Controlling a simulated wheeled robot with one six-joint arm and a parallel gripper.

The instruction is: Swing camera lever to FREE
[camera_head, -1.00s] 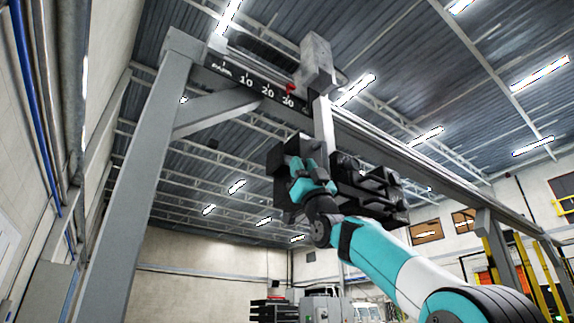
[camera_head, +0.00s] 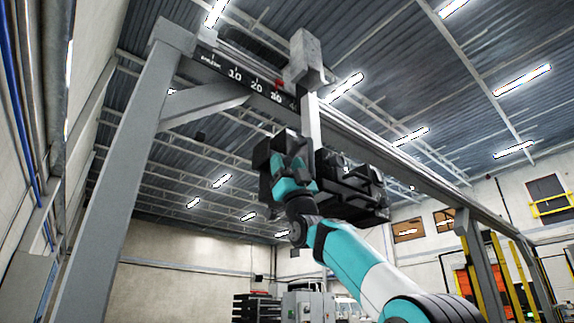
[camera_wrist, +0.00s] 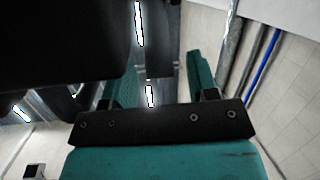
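A black boxy unit (camera_head: 352,190) hangs under a pale post (camera_head: 311,120) from a grey carriage (camera_head: 304,62) on the overhead beam. I take it for the camera unit; I cannot pick out a lever on it. My gripper is raised at the unit's left side in the head view, its fingers hard to make out there. In the wrist view my gripper (camera_wrist: 160,75) has its two teal fingers apart with nothing clearly between them. A large dark body (camera_wrist: 60,40) fills the upper left and partly covers the left finger. Contact cannot be told.
The beam carries a black scale (camera_head: 243,78) with a red marker (camera_head: 280,83) near 30. A slanted grey gantry leg (camera_head: 118,190) stands left, with a brace (camera_head: 205,103). Yellow posts (camera_head: 487,270) stand at right. Blue pipes run along the left wall.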

